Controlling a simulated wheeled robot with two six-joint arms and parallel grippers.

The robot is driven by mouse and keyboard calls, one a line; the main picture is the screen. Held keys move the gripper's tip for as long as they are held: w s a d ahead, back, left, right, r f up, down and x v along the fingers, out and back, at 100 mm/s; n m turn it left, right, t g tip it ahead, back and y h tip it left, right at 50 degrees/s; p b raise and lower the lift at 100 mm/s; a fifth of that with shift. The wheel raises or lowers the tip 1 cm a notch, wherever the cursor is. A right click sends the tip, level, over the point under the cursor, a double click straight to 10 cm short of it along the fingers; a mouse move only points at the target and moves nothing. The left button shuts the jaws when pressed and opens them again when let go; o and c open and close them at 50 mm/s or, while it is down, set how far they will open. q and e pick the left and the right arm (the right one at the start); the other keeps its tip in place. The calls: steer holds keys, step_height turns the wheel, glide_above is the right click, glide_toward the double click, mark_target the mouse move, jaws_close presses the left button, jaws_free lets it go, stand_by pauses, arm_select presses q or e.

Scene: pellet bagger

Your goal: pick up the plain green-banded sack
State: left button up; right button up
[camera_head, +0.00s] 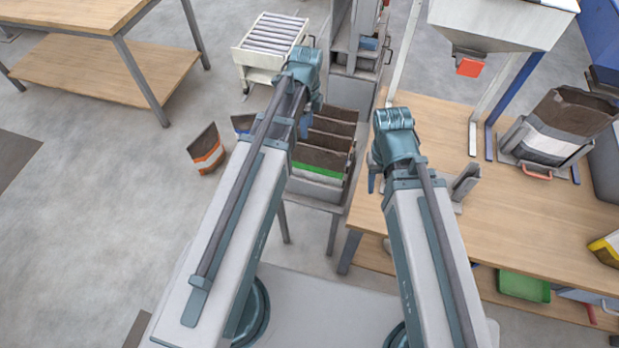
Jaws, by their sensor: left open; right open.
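A brown sack with a green band (318,172) stands at the near end of a rack (322,189), left of the wooden bench. Its top looks open, and its left side is partly covered by my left arm. Whether the band is plain cannot be told at this size. Several more brown sacks (333,127) stand behind it in the rack, their bands hidden.
A white-banded sack (555,138) sits in a holder on the wooden bench (505,222). A hopper (487,25) hangs above. A roller stand (268,40) is behind.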

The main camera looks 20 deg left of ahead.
mark_target(309, 147)
arm_select(q)
step_height(309, 147, down, 6)
steer(key=b, duration=0.4)
steer(key=shift+r+b, duration=0.2)
steer(key=shift+b, duration=0.1)
steer(key=f+b, duration=0.5)
steer(key=shift+w+d+f, duration=0.15)
steer(key=shift+w+d, duration=0.05)
steer(key=shift+d, duration=0.15)
jaws_close()
stand_by(0.8)
